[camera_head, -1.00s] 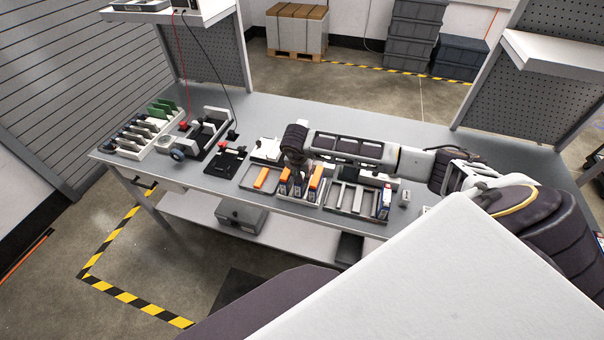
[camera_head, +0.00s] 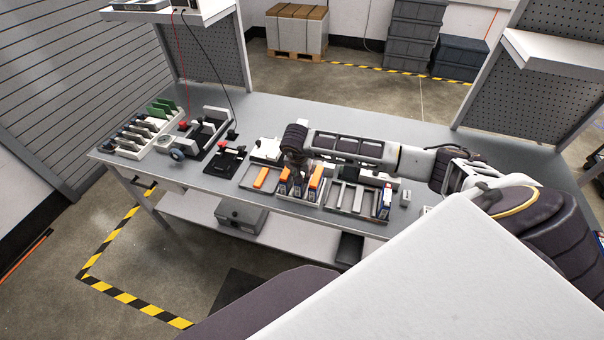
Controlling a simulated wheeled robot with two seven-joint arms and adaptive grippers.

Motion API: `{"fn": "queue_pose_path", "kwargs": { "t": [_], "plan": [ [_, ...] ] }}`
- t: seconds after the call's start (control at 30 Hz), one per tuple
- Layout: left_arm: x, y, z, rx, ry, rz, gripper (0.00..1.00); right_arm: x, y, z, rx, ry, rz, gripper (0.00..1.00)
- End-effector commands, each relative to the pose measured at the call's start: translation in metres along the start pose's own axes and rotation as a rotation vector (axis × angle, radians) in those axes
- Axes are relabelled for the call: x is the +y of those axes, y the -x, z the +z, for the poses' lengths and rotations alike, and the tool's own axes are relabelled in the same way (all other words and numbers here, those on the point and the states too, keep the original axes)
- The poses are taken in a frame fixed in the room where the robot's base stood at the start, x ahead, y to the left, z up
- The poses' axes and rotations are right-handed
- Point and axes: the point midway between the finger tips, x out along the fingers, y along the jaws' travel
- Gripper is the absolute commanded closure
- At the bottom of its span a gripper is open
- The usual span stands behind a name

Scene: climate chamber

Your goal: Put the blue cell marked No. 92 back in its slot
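A blue-and-white cell (camera_head: 385,205) stands at the right end of the right-hand slotted tray (camera_head: 346,209); its number is too small to read. Several cells with orange and blue parts (camera_head: 313,188) stand in the middle tray (camera_head: 298,201). My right gripper (camera_head: 297,176) points down over the middle tray, at its cells. The fingers are dark and small, and the arm partly hides them, so I cannot tell whether they are open or shut on a cell. My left gripper is not in view.
Left of the middle tray is a tray with an orange piece (camera_head: 261,178). Black fixtures (camera_head: 225,163) and a rack with green boards (camera_head: 150,129) stand farther left. My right arm spans the table's right half.

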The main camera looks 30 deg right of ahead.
Motion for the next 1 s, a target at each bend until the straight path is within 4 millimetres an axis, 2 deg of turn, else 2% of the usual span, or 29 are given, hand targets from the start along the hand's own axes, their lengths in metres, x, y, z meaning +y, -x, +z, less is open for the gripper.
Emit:
{"fn": "queue_pose_path", "kwargs": {
  "t": [1.0],
  "plan": [
    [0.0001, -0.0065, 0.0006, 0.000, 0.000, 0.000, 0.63, -0.0005, -0.0033, 0.0007, 0.001, -0.001, -0.002, 1.00]
  ]
}}
